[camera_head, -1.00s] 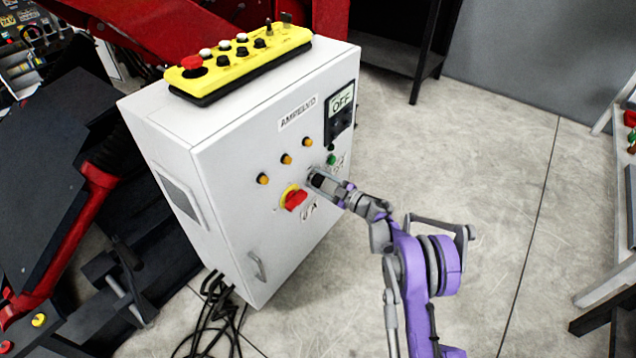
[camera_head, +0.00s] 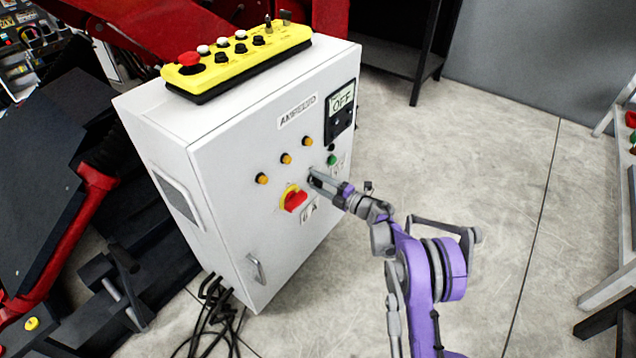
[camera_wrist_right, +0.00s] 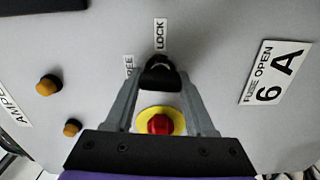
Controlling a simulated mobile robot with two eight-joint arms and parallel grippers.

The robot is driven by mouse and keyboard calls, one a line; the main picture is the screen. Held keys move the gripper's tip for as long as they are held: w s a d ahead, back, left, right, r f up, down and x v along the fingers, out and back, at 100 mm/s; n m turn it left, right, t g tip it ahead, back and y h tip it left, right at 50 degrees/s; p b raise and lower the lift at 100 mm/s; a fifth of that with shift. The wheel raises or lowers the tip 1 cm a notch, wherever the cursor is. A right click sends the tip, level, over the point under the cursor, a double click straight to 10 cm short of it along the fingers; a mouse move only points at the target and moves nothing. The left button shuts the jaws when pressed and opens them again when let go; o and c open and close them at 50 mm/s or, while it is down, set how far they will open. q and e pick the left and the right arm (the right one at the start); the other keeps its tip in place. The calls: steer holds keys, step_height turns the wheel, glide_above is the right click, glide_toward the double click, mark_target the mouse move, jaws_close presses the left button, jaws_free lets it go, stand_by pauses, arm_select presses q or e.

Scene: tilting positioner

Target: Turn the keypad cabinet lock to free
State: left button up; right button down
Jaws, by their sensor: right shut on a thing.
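The grey-white cabinet (camera_head: 225,175) stands left of centre in the head view. My right gripper (camera_head: 313,175) reaches its front from the right. In the wrist view its two grey fingers (camera_wrist_right: 160,85) are shut on a small black lock knob (camera_wrist_right: 160,72). A LOCK label (camera_wrist_right: 160,33) lies straight above the knob and a partly covered FREE label (camera_wrist_right: 128,66) to its upper left. Which label the knob points at is hard to tell. In the head view the gripper hides the knob. My left gripper is not in view.
A red rotary switch on a yellow plate (camera_head: 293,199) sits just below-left of the gripper, with amber lamps (camera_head: 286,158) above it. A display (camera_head: 342,99) reads OFF. A yellow button box (camera_head: 240,60) lies on top.

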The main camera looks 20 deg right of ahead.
steer(key=shift+n, duration=0.6)
steer(key=shift+c, duration=1.2)
jaws_free()
steer(key=shift+s, duration=0.1)
steer(key=p+v, duration=0.1)
steer(key=v, duration=0.9)
steer(key=shift+s+d, duration=0.25)
